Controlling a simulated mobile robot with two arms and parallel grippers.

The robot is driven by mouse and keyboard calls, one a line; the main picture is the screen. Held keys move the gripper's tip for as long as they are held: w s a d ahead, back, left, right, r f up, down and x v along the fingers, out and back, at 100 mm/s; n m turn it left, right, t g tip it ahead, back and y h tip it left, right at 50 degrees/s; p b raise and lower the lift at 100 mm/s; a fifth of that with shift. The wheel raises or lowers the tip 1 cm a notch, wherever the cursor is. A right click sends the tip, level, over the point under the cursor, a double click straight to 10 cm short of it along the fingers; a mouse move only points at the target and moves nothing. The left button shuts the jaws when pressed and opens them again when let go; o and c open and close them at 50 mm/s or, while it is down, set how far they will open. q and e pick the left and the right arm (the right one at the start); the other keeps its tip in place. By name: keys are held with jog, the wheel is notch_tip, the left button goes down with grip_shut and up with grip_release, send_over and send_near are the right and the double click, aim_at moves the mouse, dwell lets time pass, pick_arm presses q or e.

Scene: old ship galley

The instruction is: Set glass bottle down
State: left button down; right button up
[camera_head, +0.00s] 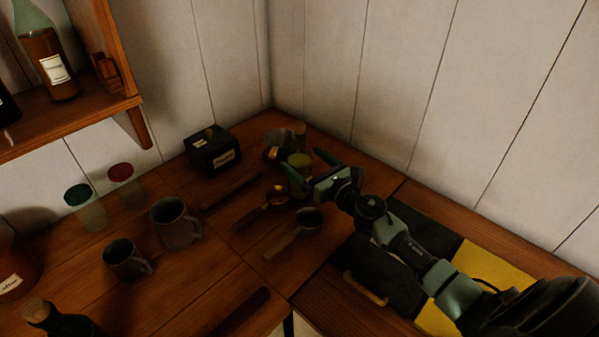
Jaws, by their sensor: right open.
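My right gripper (308,174) is open at the back corner of the wooden counter. A small glass container with an olive-yellow top (299,161) stands at its fingers, partly hidden by them; I cannot tell whether they touch. A dark green glass bottle with a cork (62,322) stands at the lower left, cut off by the picture edge. Another glass bottle with brown contents and a pale label (50,62) stands on the shelf at the upper left. I cannot tell which bottle the task means. My left gripper is not in view.
Two grey mugs (176,226) and two lidded jars (87,207) stand at the left. A black labelled box (212,150) is at the back. Ladle-like utensils (290,238) lie near the gripper. A dark and yellow cloth or board (387,262) lies under my right arm. White plank walls close the corner.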

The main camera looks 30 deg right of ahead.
jog(key=w, duration=0.1)
jog(key=w+a, duration=0.1)
jog(key=w, duration=0.1)
jog(key=w+f, duration=0.1)
jog(key=w, duration=0.1)
jog(key=shift+a+f, duration=0.1)
jog(key=shift+a, duration=0.1)
jog(key=shift+s, duration=0.1)
jog(key=shift+c, duration=0.9)
jog(key=c, duration=1.5)
jog(key=shift+r, duration=0.2)
grip_shut()
